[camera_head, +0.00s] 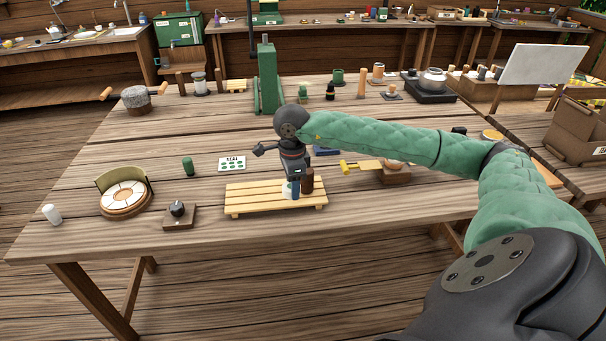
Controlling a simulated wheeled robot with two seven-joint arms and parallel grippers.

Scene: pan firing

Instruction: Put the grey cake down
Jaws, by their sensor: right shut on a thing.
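My right gripper (296,184) reaches in from the right and points down over the yellow slatted rack (240,200). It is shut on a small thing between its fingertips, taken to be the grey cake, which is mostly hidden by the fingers. A small pale and green thing shows at the left of the fingers, and a dark brown cylinder (307,181) shows right beside them. I cannot tell whether the held thing touches the slats. The left part of the rack is bare. My left gripper is not in view.
Left of the rack are a dial box (178,217), a round segmented tray (124,199), a green cylinder (188,166) and a card (232,163). A green press (267,85) stands behind. A yellow-handled tool (360,166) lies to the right. The table front is clear.

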